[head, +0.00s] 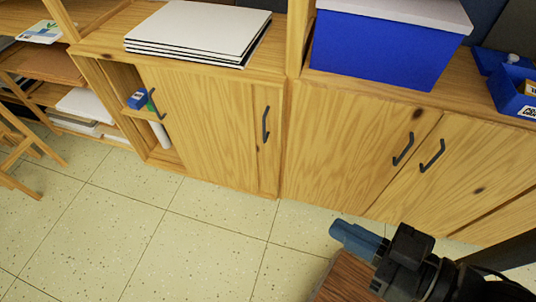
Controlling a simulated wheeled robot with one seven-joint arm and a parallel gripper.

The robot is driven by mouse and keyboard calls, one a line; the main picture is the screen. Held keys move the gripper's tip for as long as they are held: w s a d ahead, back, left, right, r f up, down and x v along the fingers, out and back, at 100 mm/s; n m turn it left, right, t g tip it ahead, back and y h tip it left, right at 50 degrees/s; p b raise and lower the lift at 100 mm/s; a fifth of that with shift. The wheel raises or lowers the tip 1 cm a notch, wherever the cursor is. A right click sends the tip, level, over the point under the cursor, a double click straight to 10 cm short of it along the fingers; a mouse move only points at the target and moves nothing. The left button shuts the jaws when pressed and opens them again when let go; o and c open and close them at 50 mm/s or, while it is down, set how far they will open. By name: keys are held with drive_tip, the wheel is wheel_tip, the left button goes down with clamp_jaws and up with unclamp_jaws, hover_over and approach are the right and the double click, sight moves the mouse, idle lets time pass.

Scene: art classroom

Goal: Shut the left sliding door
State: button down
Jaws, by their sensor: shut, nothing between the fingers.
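The left sliding door (205,130) is a pale wood panel in the left cabinet. It stands partly open, slid to the right, leaving a gap at the cabinet's left end. Its dark bar handle (152,103) is near its left edge. Right of it is the right sliding door (268,150), with its own dark handle (265,125); the two panels overlap. My gripper (336,231) is shut and empty, with blue fingers, low at the right of the view. It is over the floor, well apart from the door and handle.
Through the gap show a shelf with a blue item (138,99) and a white roll (161,136). White boards (198,32) and a blue box (383,48) stand on top. Another cabinet (345,140) with two handles is at right. The tiled floor (190,235) in front is clear.

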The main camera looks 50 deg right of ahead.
drive_tip(key=w+d+f+m+h+b, duration=0.1)
drive_tip(key=w+d+f+m+b, duration=0.15)
drive_tip(key=f, duration=0.55)
drive_tip(key=w+d+f+m+h+b, duration=0.1)
drive_tip(key=w+f+m+b, duration=0.25)
drive_tip(key=f, duration=0.45)
drive_tip(key=m+t+h+b, duration=0.1)
drive_tip(key=m+h+b, duration=0.4)
drive_tip(key=m+b, duration=0.95)
approach(256, 143)
drive_tip(key=shift+m, duration=0.45)
drive_tip(key=d, duration=0.1)
drive_tip(key=w+d, duration=0.1)
drive_tip(key=d, duration=0.1)
drive_tip(key=w+d, duration=0.1)
drive_tip(key=shift+d+f, duration=0.2)
drive_tip(key=shift+f, duration=0.2)
drive_tip(key=w, duration=0.1)
drive_tip(key=w+a+b, duration=0.1)
drive_tip(key=shift+w+a+b, duration=0.15)
drive_tip(key=shift+w+b, duration=0.15)
drive_tip(key=shift+w, duration=0.1)
drive_tip(key=shift+w+a+r, duration=0.15)
drive_tip(key=shift+w, duration=0.2)
